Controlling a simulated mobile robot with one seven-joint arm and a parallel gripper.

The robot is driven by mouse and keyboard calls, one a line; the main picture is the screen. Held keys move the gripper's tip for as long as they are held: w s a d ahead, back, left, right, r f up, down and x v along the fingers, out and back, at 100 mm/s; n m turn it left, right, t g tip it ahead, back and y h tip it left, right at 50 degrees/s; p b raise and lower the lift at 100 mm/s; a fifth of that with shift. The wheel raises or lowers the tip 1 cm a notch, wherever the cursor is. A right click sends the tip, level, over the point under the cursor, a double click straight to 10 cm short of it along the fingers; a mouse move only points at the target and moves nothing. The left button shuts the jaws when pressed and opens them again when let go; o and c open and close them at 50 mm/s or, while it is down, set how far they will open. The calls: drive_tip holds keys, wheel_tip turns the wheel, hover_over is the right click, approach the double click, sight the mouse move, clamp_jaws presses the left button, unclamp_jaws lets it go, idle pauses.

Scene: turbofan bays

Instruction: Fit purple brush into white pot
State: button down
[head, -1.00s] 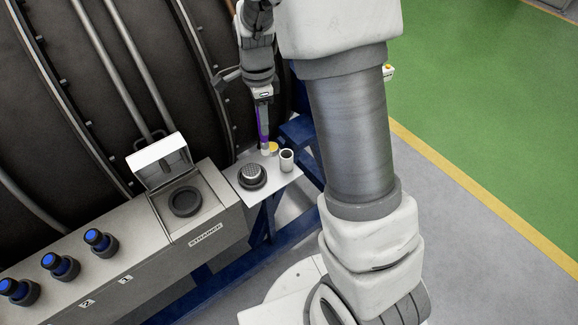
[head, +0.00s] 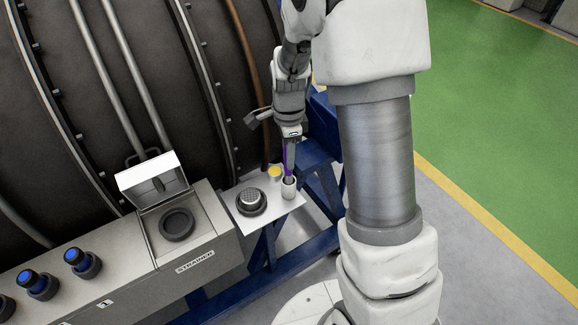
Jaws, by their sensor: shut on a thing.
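The purple brush (head: 289,160) hangs upright below my gripper (head: 291,140), which is shut on its upper part. The white pot (head: 288,189) stands on the small white shelf (head: 291,208), near its right end. The brush's lower end is at the pot's mouth and lines up with it in the head view. I cannot tell whether the tip is inside the pot or just above or in front of its rim.
A yellow-topped round container (head: 274,172) stands close left of the pot. A dark round base with a silver mesh dome (head: 251,199) sits further left. The grey strainer box (head: 195,251) with an open lid (head: 152,178) adjoins the shelf. A blue frame (head: 318,150) stands behind.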

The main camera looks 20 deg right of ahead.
sight(288, 174)
drive_tip(key=shift+f, duration=1.75)
drive_tip(key=shift+f, duration=0.15)
drive_tip(key=c, duration=0.7)
unclamp_jaws()
